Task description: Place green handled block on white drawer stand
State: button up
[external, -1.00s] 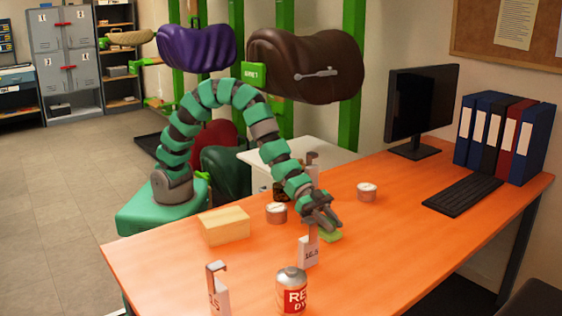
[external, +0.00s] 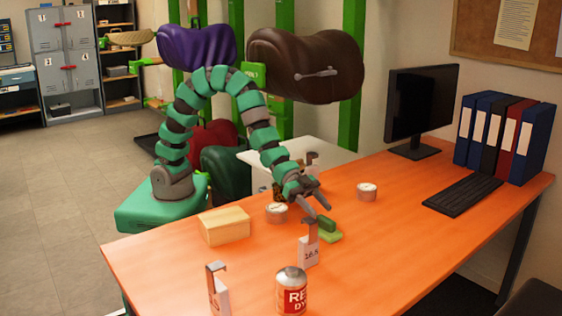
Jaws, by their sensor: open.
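The green handled block (external: 329,235) lies on the orange desk (external: 400,215), just behind a white numbered block with a grey hooked top. Its darker green handle faces up. My gripper (external: 320,204) is open and empty, a little above and behind the green block, apart from it. The white drawer stand (external: 330,150) is behind the desk. Its pale top shows in part; my arm and the desk hide much of it.
Near the green block stand a white numbered block (external: 309,252), a round tin (external: 276,212) and another tin (external: 367,191). A yellow block (external: 224,226) and a red-labelled can (external: 291,292) are on the desk. A monitor (external: 422,105) and keyboard (external: 463,195) stand right.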

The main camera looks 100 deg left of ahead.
jog(key=shift+s+a+r, duration=0.15)
jog(key=shift+s+a, duration=0.2)
jog(key=shift+w, duration=0.1)
jog(key=w+a+r+n+t+y, duration=0.2)
jog(key=a+r+n+y, duration=0.1)
jog(key=a+r, duration=0.9)
jog(key=w+a+r+n+t+y, duration=0.3)
jog(key=a+r, duration=0.5)
jog(key=r, duration=0.8)
jog(key=s+a+r+y, duration=0.1)
jog(key=s+a+r, duration=0.2)
jog(key=r, duration=0.4)
jog(key=s+a+r+n+y, duration=0.1)
jog(key=s+a+r+y, duration=0.1)
jog(key=s+r, duration=0.3)
jog(key=shift+s+a+r+n, duration=0.3)
jog(key=shift+a+r, duration=0.25)
jog(key=shift+r, duration=0.4)
jog(key=o, duration=0.4)
jog(key=shift+n+t+y, duration=0.3)
jog(key=shift+n+t, duration=0.1)
jog(key=shift+n, duration=0.3)
jog(key=s+r, duration=0.8)
jog(key=shift+s+a+r, duration=0.2)
jog(key=shift+a, duration=0.15)
jog(key=o, duration=0.5)
jog(key=shift+s+r, duration=0.1)
jog(key=shift+s, duration=0.05)
jog(key=shift+o, duration=0.3)
